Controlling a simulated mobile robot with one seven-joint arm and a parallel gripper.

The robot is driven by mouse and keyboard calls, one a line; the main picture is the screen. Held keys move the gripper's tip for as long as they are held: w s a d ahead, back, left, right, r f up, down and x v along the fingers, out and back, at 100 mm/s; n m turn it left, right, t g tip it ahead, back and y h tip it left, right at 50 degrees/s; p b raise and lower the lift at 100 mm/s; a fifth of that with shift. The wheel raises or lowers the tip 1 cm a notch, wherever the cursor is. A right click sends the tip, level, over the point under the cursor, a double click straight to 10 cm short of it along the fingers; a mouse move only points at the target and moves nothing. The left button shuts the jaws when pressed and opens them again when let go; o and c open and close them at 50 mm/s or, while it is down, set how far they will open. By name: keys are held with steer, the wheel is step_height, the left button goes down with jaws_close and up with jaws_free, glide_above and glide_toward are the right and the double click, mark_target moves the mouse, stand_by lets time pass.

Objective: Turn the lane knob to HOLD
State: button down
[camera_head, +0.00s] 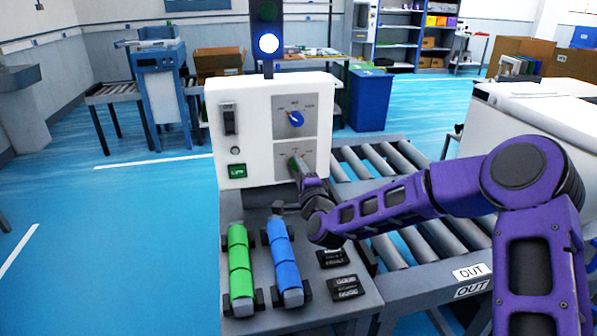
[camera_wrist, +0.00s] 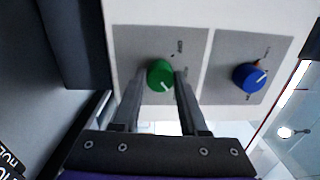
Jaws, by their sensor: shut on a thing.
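A white control box (camera_head: 252,97) carries two round knobs on grey plates. The green lower knob (camera_wrist: 159,72) sits between my gripper's fingers (camera_wrist: 163,76); in the head view my gripper (camera_head: 298,172) mostly covers it. My fingers are shut on the green knob. Its white mark points down and slightly right in the wrist view. The blue upper knob (camera_head: 295,119) is free and also shows in the wrist view (camera_wrist: 248,77). The small labels around both knobs are too blurred to read surely, so I cannot tell which position is HOLD.
A black switch (camera_head: 229,120) and a green button (camera_head: 237,171) are on the box's left side. A green roller row (camera_head: 239,260) and a blue roller row (camera_head: 284,255) lie in front below. A roller conveyor (camera_head: 430,235) runs at the right, under my arm.

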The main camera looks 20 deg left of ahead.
steer(key=shift+m, duration=0.3)
steer(key=shift+c, duration=2.2)
jaws_free()
steer(key=shift+s+d, duration=0.1)
steer(key=v, duration=1.7)
steer(key=shift+p, duration=0.35)
steer(key=shift+f, duration=0.2)
